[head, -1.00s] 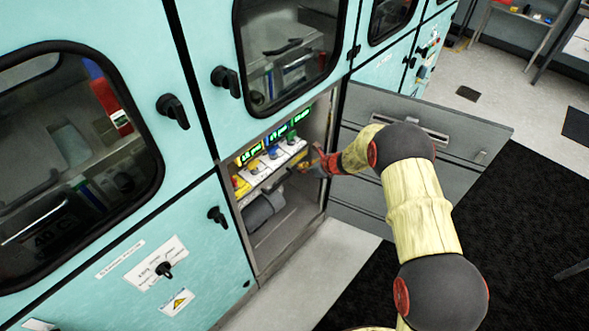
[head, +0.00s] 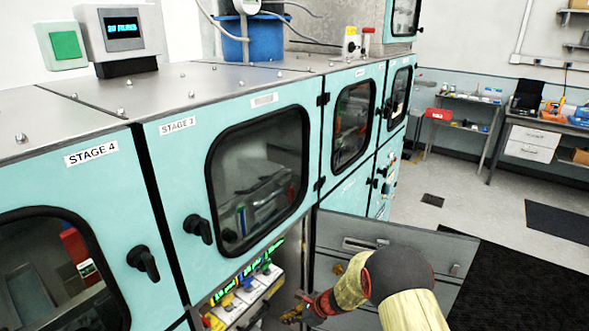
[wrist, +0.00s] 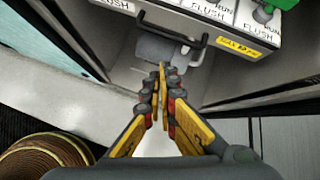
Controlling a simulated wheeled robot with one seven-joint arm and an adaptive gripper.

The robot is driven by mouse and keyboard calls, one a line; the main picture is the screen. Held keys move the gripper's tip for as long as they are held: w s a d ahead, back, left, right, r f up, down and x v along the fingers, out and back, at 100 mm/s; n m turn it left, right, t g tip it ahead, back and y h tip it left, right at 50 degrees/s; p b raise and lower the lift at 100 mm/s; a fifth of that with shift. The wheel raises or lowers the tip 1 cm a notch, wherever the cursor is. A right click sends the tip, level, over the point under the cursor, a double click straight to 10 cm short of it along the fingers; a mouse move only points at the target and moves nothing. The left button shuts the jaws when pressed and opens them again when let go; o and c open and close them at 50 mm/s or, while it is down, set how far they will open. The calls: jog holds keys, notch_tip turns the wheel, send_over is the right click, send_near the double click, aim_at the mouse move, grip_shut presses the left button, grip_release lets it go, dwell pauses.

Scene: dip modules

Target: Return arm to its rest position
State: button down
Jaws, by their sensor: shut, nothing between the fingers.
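My gripper (head: 292,315) is at the open lower compartment of the teal cabinet, low in the head view. In the wrist view my gripper (wrist: 161,82) has its yellow and red fingers together with nothing between them. The fingers appear apart from the panel. My arm extends from the lower right of the head view, in front of the open grey door.
The open grey compartment door (head: 445,250) stands right of the opening, behind my arm. Teal cabinets (head: 165,165) run along the left. Black mats (head: 515,290) lie on the floor at right. Benches (head: 460,110) stand at the back, with open floor before them.

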jog(key=s+d+r+n+h, duration=0.2)
jog(key=s+d+r+n, duration=0.4)
jog(key=s+r, duration=0.6)
jog(key=s+d+r+n+t+h, duration=0.1)
jog(key=s+d+r+n+h, duration=0.2)
jog(key=s+d+r+n, duration=0.4)
jog(key=s+d+r+n+t+h, duration=0.1)
jog(key=s+d+r+n, duration=0.6)
jog(key=s+r, duration=1)
notch_tip(320, 180, up, 4)
jog(key=shift+s+d+f+h, duration=0.2)
jog(key=shift+d+h, duration=0.45)
jog(key=shift+h, duration=0.15)
